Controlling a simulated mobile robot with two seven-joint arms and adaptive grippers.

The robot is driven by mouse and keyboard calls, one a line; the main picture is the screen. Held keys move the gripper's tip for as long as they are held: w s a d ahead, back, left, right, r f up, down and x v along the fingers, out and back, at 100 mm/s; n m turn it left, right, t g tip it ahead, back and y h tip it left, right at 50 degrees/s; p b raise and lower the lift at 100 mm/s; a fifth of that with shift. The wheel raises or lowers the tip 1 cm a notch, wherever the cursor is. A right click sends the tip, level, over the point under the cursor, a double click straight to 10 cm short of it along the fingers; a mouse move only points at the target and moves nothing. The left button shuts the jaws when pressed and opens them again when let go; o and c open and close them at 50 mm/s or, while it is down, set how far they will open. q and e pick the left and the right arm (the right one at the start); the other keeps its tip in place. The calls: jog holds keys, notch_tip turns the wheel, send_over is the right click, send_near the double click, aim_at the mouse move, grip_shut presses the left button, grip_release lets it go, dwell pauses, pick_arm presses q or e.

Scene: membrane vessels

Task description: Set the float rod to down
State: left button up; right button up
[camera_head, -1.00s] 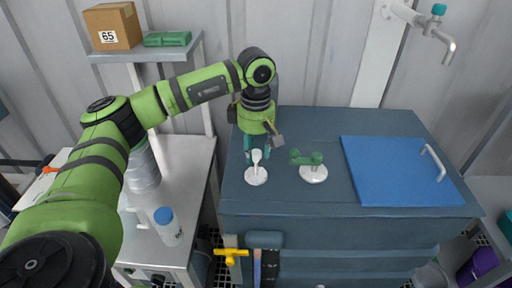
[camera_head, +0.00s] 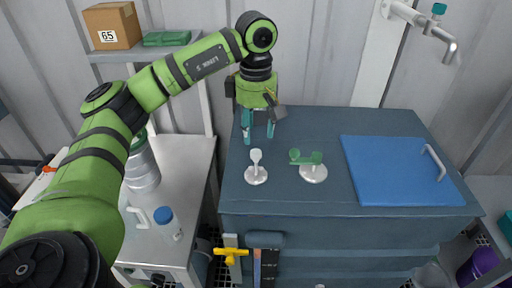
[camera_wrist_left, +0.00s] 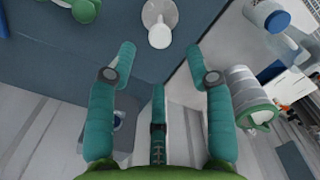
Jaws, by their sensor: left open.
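A short white rod with a rounded head (camera_head: 256,156) stands on a round white base on the dark blue-grey cabinet top; it appears to be the float rod. It also shows at the top of the left wrist view (camera_wrist_left: 159,34). It looks close to upright in the head view; its exact setting I cannot tell. My left gripper (camera_head: 258,133) is above and behind it, fingers pointing down, open and empty, apart from the rod. In the left wrist view the rod lies just beyond the spread fingertips (camera_wrist_left: 161,56). My right gripper is not in view.
A green handle on a white base (camera_head: 313,172) stands just right of the rod. A blue lid (camera_head: 395,170) with a metal handle covers the cabinet's right part. A yellow handle (camera_head: 230,256) is on the front. A steel table (camera_head: 190,170) with bottles stands left.

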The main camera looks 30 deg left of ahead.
aim_at(256, 152)
pick_arm(q)
notch_tip(256, 152, up, 6)
jog(key=shift+f, duration=0.25)
jog(key=shift+f, duration=0.1)
dwell(0.4)
